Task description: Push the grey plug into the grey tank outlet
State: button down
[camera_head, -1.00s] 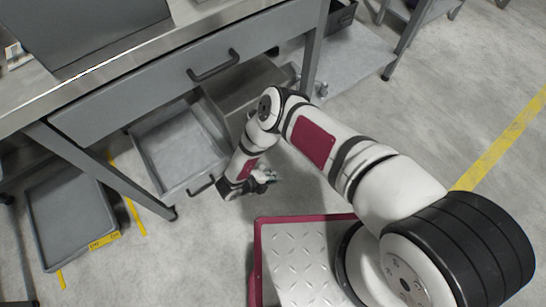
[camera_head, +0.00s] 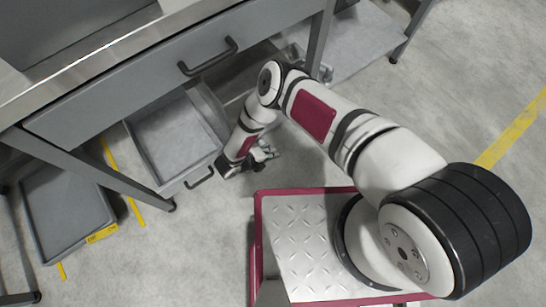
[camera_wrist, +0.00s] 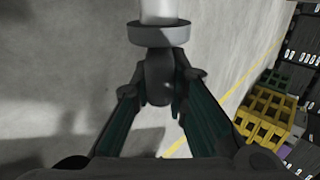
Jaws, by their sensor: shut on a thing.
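My gripper (camera_head: 265,154) is low over the floor, in front of the grey bench, in the head view. In the wrist view my gripper (camera_wrist: 158,95) has its two green-black fingers closed on a dark grey piece, which I take for the grey plug (camera_wrist: 158,72). Just beyond the plug is a grey disc (camera_wrist: 158,34) with a white cylinder (camera_wrist: 158,10) rising from it. I cannot tell whether the disc and cylinder belong to the plug or are apart from it. The plug is too small to make out in the head view. I cannot identify the tank outlet.
A grey bench with a closed drawer (camera_head: 130,93) stands at upper left. A grey open bin with a handle (camera_head: 175,140) is beneath it. A shallow grey tray (camera_head: 70,215) lies on the floor at left. Yellow crates (camera_wrist: 268,118) and shelving show in the wrist view.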

aim_at(259, 143)
jog(key=shift+w+a+b, duration=0.6)
jog(key=shift+w+b, duration=0.15)
jog(key=shift+w, duration=0.15)
jog(key=shift+w+a+b, duration=0.6)
jog(key=shift+w+b, duration=0.1)
jog(key=shift+w, duration=0.15)
jog(key=shift+w+a+b, duration=0.6)
jog(key=shift+w+b, duration=0.15)
jog(key=shift+w, duration=0.15)
jog(key=shift+a+r, duration=0.1)
jog(key=shift+r, duration=0.05)
jog(key=shift+w, duration=0.1)
jog(key=shift+w+a+b, duration=0.45)
jog(key=shift+w, duration=0.2)
